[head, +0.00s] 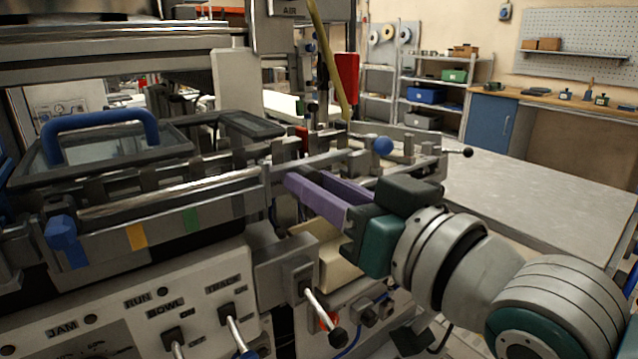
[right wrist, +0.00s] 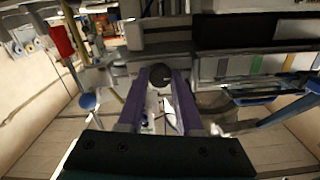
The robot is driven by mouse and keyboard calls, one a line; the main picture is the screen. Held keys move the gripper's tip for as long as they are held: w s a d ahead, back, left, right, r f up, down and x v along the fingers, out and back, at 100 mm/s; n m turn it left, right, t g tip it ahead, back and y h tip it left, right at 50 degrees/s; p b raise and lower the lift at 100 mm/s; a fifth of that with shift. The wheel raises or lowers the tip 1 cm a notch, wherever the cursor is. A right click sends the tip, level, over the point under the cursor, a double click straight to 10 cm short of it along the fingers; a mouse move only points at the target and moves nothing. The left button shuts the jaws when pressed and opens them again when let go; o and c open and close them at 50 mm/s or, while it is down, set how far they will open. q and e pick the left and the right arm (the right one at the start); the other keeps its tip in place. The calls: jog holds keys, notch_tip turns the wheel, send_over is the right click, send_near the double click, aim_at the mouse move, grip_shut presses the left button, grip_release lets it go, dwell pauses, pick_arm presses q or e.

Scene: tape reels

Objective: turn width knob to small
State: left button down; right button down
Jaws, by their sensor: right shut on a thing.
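My right gripper (head: 304,180) reaches in from the right, its two purple fingers pointing left at the front rail of the machine. In the right wrist view the fingers of this gripper (right wrist: 161,80) are shut on a dark round knob (right wrist: 160,74), which sits between the fingertips. I take this to be the width knob. In the head view the knob is hidden by the fingers and the rail, and I cannot read its setting or any mark. My left gripper is not in view.
A blue ball handle (head: 383,146) stands just behind my right gripper. Below it a black-tipped lever (head: 323,316) juts from the panel. A blue-handled lid (head: 100,128) is at the left. A bare grey table (head: 560,185) lies at the right.

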jog(key=c, duration=0.6)
grip_release()
jog(key=shift+s+d, duration=0.1)
jog(key=v, duration=0.9)
jog(key=shift+s+d, duration=0.2)
jog(key=shift+s, duration=0.05)
